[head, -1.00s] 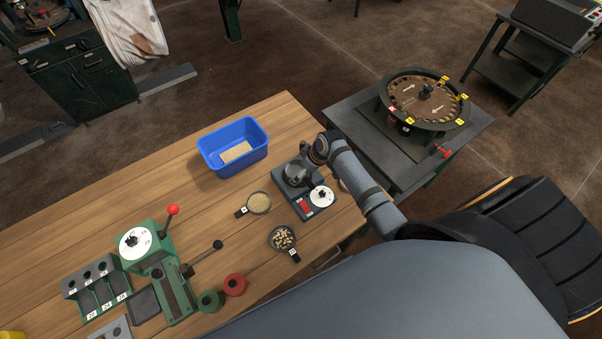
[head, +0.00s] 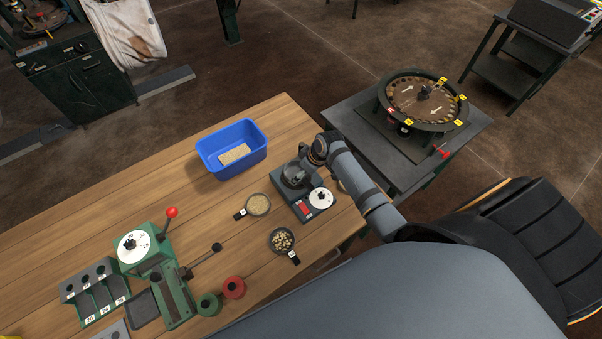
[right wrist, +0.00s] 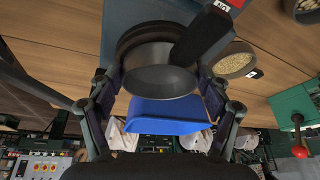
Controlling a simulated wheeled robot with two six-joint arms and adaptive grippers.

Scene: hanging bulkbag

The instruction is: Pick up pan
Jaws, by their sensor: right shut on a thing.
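The dark grey pan (head: 293,174) is at the scale-like device (head: 319,213) near the right edge of the wooden table. In the right wrist view the pan (right wrist: 160,72) is between my fingers, with its black handle pointing to the upper right. My right gripper (right wrist: 161,88) is shut on the pan's sides. In the head view my right wrist partly hides the pan and the fingers. I cannot tell whether the pan is clear of the device. My left gripper is not in view.
Two small pans, one with pale grains (head: 258,204) and one with larger pieces (head: 282,240), lie left of the device. A blue bin (head: 232,168) stands behind. A green press (head: 158,262) is at left, and a side table with a round tray (head: 425,100) at right.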

